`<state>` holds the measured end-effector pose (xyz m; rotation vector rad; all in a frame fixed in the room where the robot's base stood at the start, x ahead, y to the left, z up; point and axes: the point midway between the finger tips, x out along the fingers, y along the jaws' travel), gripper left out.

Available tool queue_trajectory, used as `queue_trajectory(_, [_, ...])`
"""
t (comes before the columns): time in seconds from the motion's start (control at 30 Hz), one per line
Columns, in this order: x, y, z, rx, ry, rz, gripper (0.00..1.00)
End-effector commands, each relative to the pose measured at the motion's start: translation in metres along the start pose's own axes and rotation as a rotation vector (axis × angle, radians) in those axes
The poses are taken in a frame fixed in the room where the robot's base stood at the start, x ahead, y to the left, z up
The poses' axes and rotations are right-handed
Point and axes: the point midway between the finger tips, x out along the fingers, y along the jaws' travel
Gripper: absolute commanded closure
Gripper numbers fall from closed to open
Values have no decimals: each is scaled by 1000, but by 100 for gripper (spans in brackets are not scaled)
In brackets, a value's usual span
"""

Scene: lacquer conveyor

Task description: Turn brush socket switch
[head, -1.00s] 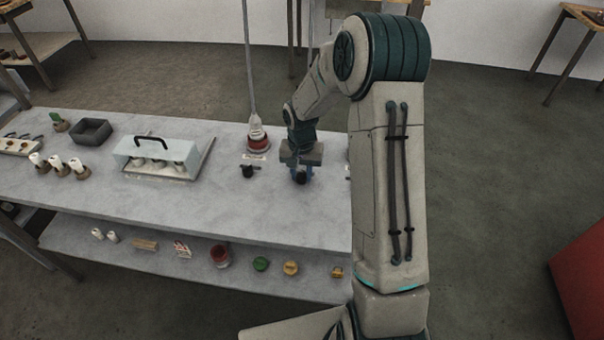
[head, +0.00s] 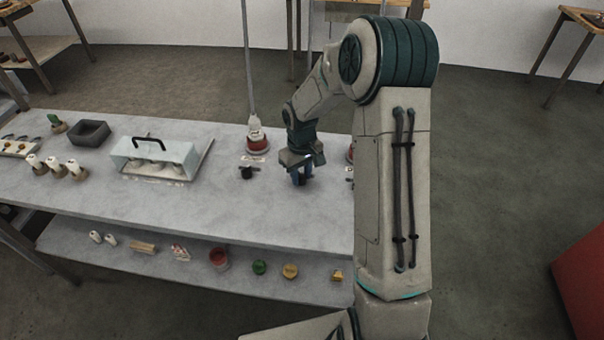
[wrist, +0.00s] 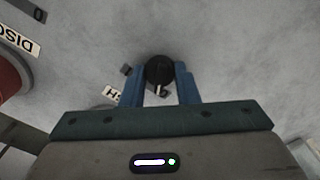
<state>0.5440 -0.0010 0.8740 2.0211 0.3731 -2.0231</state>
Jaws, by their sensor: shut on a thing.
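My gripper (head: 302,180) is low over the right part of the grey bench, its blue fingers pointing down. In the wrist view, my gripper (wrist: 160,92) has its fingers on either side of a round black knob (wrist: 159,69) and is shut on it. A white label (wrist: 112,94) beside the knob is partly hidden by the left finger; an H shows on it. The knob's pointer direction is hard to tell.
Another black knob (head: 247,172) stands left of my gripper, below a red-based fixture (head: 257,145). A clear-covered box (head: 155,158) with a black handle, a dark tray (head: 88,133) and several white-topped pieces stand farther left. The bench (head: 240,215) in front is bare.

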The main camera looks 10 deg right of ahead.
Motion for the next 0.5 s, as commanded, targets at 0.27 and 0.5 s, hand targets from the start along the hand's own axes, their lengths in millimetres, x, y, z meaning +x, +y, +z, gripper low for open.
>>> queue_trajectory(0.27, [-1,0,-1,-44,3,1,95])
queue_trajectory(0.5, [-1,0,-1,-46,3,1,95])
